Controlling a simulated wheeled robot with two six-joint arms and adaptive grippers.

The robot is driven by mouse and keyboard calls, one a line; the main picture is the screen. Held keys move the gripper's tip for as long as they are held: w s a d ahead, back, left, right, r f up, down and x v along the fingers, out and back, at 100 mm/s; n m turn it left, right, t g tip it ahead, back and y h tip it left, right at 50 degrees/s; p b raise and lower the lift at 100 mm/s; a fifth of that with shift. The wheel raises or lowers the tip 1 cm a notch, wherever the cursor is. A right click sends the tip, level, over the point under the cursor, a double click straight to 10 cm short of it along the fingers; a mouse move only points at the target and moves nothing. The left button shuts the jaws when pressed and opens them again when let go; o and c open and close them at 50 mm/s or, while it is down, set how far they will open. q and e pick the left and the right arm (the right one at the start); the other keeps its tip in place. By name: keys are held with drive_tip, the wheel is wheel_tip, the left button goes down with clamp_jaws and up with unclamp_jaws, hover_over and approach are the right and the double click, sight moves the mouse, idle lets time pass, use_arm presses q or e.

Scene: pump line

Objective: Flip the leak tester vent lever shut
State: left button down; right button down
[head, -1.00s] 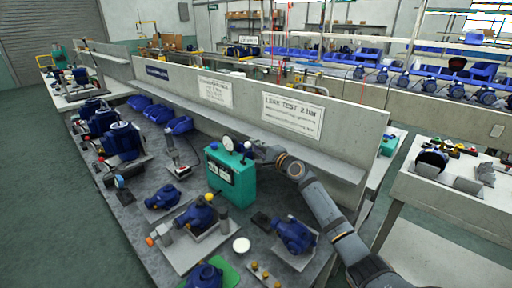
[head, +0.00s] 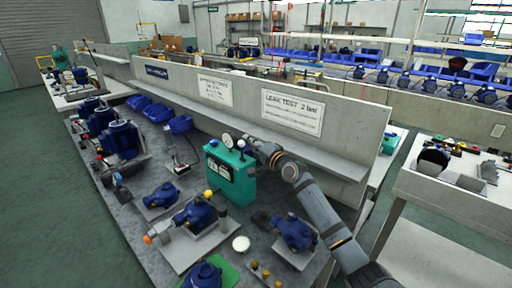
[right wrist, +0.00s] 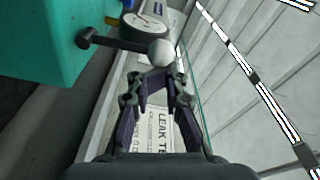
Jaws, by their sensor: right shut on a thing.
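The leak tester is a teal box (head: 232,180) on the grey bench in the head view, with a round white gauge (head: 228,140) on top. In the right wrist view the teal body (right wrist: 45,35) fills the upper left, and the gauge (right wrist: 145,22) is at the top. The vent lever (right wrist: 120,43) is a dark rod ending in a pale ball, lying across the picture below the gauge. My right gripper (right wrist: 160,76) is shut on the lever's ball end. In the head view my right gripper (head: 252,144) is at the tester's top right. My left gripper is out of view.
A low wall with a shelf (head: 310,158) and a leak test sign (head: 293,112) stands behind the tester. Blue pumps (head: 196,214) on plates crowd the bench in front. A white disc (head: 241,244) lies close to the tester's front.

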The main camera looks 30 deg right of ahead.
drive_tip(key=shift+s+a+n+t+y+b, duration=0.15)
drive_tip(key=shift+s+a+n+b, duration=0.1)
drive_tip(key=shift+a+n+b, duration=0.7)
drive_tip(key=shift+s+a+n+t+y+b, duration=0.2)
drive_tip(key=shift+a+n+b, duration=0.35)
drive_tip(key=shift+n, duration=0.8)
drive_tip(key=shift+d, duration=0.1)
drive_tip(key=shift+s+d, duration=0.1)
drive_tip(key=shift+s, duration=0.1)
drive_tip(key=v, duration=0.7)
drive_tip(key=shift+r, duration=0.1)
